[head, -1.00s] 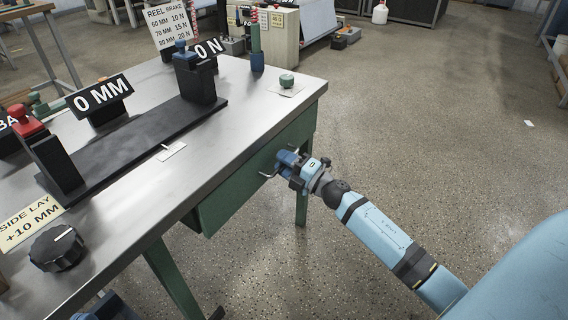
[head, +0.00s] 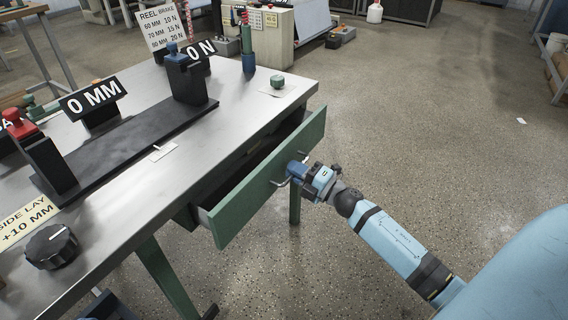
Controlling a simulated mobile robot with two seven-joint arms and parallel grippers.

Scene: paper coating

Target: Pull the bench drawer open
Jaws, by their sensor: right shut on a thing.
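The bench drawer (head: 250,195) has a green front and stands partly open below the edge of the steel bench top (head: 200,137). A dark gap shows between its front and the bench. My right gripper (head: 291,176) is shut on the thin metal drawer handle (head: 279,184), at the middle of the drawer front. The jaws hide part of the handle. The drawer's inside is mostly in shadow, and I cannot tell what lies in it. My left gripper is not in view.
On the bench stand a black rail (head: 130,145) with two posts, a "0 MM" sign (head: 93,97), a dark knob (head: 51,247) and a green object (head: 277,81). The floor (head: 430,140) right of the bench is clear.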

